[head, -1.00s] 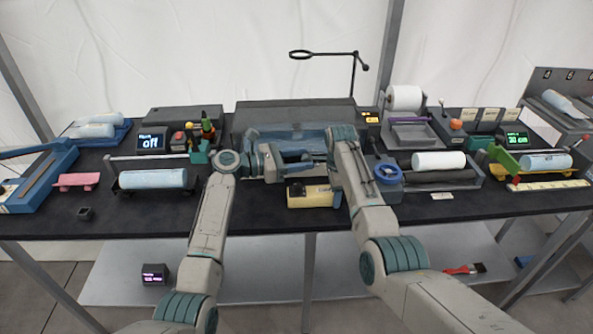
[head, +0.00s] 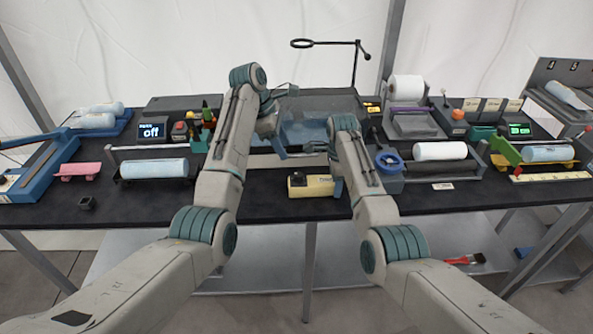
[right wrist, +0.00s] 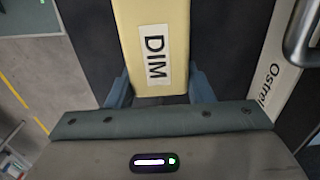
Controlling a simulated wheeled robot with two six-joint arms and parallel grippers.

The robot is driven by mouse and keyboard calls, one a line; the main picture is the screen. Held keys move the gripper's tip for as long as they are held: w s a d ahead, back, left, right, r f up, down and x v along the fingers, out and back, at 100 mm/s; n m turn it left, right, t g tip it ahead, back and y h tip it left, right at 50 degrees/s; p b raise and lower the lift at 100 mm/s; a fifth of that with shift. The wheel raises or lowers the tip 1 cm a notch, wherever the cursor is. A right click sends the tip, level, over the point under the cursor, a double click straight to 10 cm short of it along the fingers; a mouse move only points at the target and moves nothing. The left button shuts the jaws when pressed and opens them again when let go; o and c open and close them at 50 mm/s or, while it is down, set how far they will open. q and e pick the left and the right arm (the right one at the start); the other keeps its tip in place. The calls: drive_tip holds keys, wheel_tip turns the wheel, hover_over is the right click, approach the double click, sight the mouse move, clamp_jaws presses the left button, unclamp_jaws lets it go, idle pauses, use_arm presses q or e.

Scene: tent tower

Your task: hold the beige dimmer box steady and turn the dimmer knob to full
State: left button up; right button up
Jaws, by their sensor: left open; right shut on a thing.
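The beige dimmer box (head: 322,186) lies on the dark table near its front edge, in the middle of the head view. Its dark dimmer knob (head: 297,179) is on the left end of the box. My right gripper (head: 337,176) is shut on the right part of the box. The right wrist view shows the box (right wrist: 146,20) with a "DIM" label between the two blue fingers (right wrist: 161,90); the knob is out of that view. My left gripper (head: 281,146) is open, behind and above the knob, apart from it.
A display reading "off" (head: 151,131) stands at the left. A roller with a pale blue cylinder (head: 154,169) is left of the box. A blue ring-shaped wheel (head: 389,161) and a white roll (head: 440,151) are to its right. The table between the left roller and the box is clear.

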sight(298, 174)
use_arm(q)
drive_tip(key=x, duration=1)
drive_tip(key=shift+d, duration=0.1)
drive_tip(key=c, duration=1)
